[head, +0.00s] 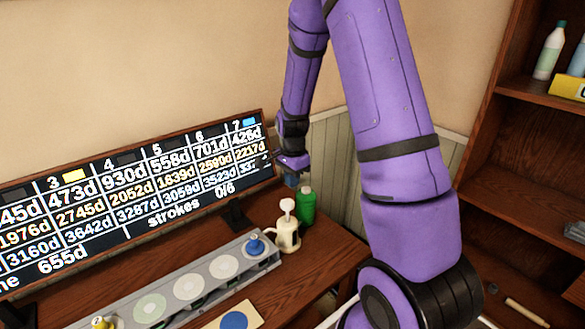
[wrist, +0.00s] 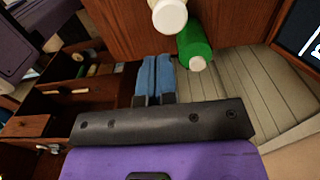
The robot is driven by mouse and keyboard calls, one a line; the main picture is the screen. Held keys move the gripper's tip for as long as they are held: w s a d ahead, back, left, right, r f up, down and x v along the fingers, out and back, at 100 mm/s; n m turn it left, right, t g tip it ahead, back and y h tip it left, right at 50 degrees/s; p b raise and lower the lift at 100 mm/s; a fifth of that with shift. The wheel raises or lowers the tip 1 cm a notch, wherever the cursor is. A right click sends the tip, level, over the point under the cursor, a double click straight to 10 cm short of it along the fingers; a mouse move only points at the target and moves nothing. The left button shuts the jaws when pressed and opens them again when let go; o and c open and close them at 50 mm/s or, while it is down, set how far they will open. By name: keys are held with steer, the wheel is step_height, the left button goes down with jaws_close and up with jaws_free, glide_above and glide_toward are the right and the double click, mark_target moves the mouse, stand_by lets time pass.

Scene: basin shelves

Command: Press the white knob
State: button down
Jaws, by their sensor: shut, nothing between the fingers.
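The white knob (head: 288,205) is a round-topped piece standing upright on a cream jug-like body (head: 289,238) near the back of the wooden table. In the wrist view a white round top (wrist: 169,15) shows at the upper edge, cut off by the frame. My gripper (head: 291,181) is above and behind the knob, close to the wall, apart from it. Its blue fingers (wrist: 154,78) are shut together with nothing between them.
A green bottle (head: 306,207) with a pale cap stands right beside the cream jug. Wooden shelves (head: 530,215) stand at the right.

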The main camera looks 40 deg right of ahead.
mark_target(293, 203)
step_height(293, 203, down, 7)
steer(key=shift+r, duration=0.1)
stand_by(0.5)
steer(key=shift+s+f, duration=0.1)
steer(key=shift+f, duration=1.2)
step_height(293, 203, up, 14)
steer(key=shift+r, duration=0.15)
stand_by(0.5)
